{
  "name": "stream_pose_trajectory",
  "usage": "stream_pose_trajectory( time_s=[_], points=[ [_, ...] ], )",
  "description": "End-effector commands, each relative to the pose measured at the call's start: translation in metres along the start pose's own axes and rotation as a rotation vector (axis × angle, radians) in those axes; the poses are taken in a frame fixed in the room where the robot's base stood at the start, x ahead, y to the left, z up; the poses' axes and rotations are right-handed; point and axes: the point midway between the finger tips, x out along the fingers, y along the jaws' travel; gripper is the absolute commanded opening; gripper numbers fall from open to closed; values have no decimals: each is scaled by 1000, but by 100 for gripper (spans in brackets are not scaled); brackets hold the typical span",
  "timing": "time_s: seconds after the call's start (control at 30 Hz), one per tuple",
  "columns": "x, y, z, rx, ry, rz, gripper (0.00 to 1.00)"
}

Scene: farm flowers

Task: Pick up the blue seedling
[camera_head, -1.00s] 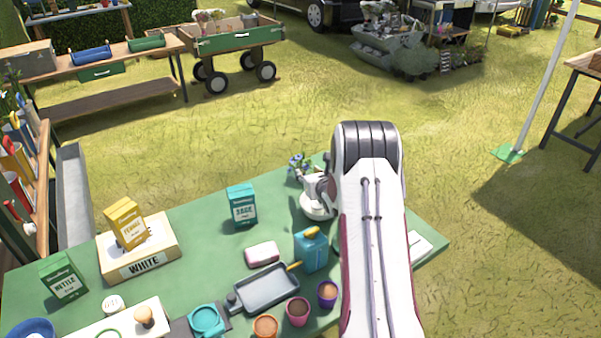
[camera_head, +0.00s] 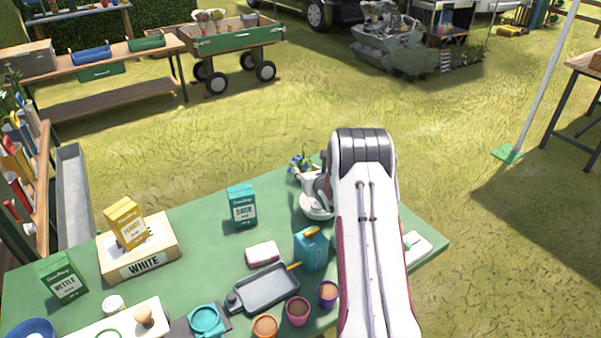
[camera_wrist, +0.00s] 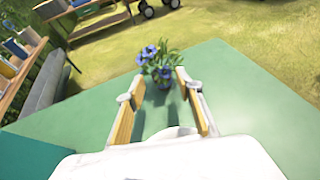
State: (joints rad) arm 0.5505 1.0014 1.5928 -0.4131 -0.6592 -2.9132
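The blue seedling (camera_wrist: 160,62) has blue flowers and green leaves and stands at the far part of the green table (camera_wrist: 225,75). In the wrist view it sits just beyond and between the tips of my gripper (camera_wrist: 154,83). The two fingers, with tan inner pads, are spread apart and nothing shows held between them. In the head view the seedling (camera_head: 301,163) is partly hidden behind my arm, near the table's back edge. My gripper is mostly hidden by my arm in that view.
A teal sage packet (camera_head: 242,206) stands left of the arm. A blue carton (camera_head: 312,250), a grey tray (camera_head: 268,290) and several small pots stand in front. A yellow fennel packet (camera_head: 126,222) stands on a box marked WHITE (camera_head: 140,263). Open table lies around the seedling.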

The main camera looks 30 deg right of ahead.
Motion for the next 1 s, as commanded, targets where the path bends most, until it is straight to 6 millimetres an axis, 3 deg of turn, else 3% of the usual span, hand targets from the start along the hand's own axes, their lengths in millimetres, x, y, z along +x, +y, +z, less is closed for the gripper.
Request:
stream_pose_trajectory(
  time_s=[0.27, 0.7, 1.0],
  points=[
    [10, 0, -1, -1, 0, 0, 36],
    [43, 0, -2, -1, 0, 0, 36],
    [52, 0, -2, 0, 1, 0, 36]
  ],
)
